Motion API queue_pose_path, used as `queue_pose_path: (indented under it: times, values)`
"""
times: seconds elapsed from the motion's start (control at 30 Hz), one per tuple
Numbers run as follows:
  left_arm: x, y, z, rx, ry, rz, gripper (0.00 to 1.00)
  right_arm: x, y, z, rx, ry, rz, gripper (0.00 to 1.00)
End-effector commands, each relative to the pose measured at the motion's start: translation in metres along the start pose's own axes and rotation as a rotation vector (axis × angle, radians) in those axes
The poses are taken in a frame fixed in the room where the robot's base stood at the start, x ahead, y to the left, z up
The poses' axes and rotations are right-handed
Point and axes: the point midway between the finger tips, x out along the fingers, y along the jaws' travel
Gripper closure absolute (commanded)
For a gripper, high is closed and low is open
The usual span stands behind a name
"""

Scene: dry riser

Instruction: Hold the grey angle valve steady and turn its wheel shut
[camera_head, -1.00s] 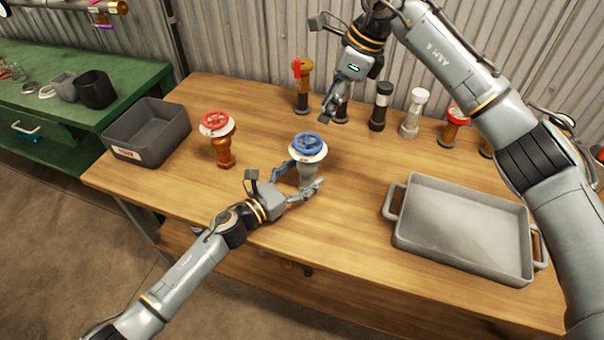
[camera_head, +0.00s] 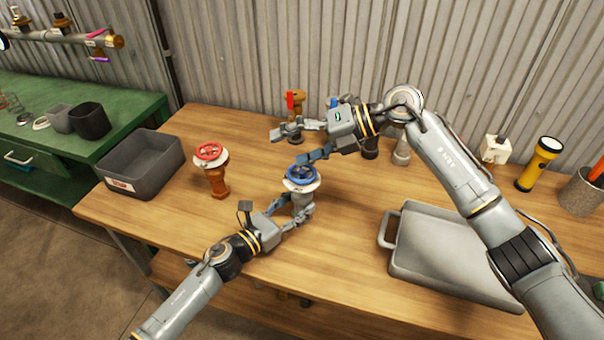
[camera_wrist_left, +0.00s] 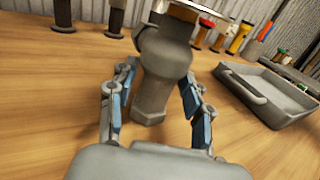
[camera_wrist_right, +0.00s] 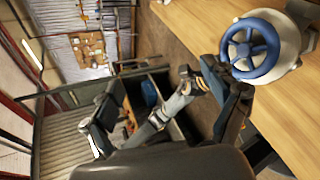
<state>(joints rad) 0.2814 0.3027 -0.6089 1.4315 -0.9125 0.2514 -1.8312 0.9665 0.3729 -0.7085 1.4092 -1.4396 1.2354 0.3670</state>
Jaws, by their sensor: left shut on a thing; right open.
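The grey angle valve (camera_head: 302,203) stands upright on the wooden table, with a blue wheel (camera_head: 302,175) above a white collar on its top. My left gripper (camera_head: 292,212) is shut on the valve's body; in the left wrist view the grey body (camera_wrist_left: 163,75) stands between the two fingers and the wheel is out of frame. My right gripper (camera_head: 293,144) is open and empty, just behind and above the wheel. In the right wrist view the blue wheel (camera_wrist_right: 251,47) lies beside one finger, not between the two; contact cannot be told.
A second valve with a red wheel (camera_head: 211,165) stands to the left, near a dark grey bin (camera_head: 150,165). A grey tray (camera_head: 440,260) lies to the right. Several fittings and a yellow flashlight (camera_head: 540,163) line the back. The table front between bin and tray is mostly clear.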

Motion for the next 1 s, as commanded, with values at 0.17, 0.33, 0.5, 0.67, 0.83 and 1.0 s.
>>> queue_pose_path:
  times: [0.17,0.33,0.5,0.67,0.83,1.0]
  values:
    - [0.000,0.000,0.000,0.000,0.001,0.001,1.00,-0.007,-0.017,-0.009,0.530,-0.116,0.224,0.14]
    - [0.000,0.001,0.000,0.000,0.001,0.001,1.00,-0.020,-0.049,-0.025,1.023,-0.181,0.408,0.14]
    - [0.000,0.001,0.000,0.000,0.001,0.001,1.00,-0.038,-0.085,-0.049,1.466,-0.219,0.584,0.14]
    - [0.000,0.000,0.000,0.000,0.001,0.001,1.00,-0.054,-0.108,-0.067,1.759,-0.231,0.721,0.14]
    - [0.000,0.000,0.000,0.000,0.000,0.001,1.00,-0.062,-0.120,-0.076,1.911,-0.231,0.802,0.14]
    - [0.000,0.000,0.000,0.000,0.000,0.000,1.00,-0.056,-0.120,-0.070,1.941,-0.227,0.820,0.14]
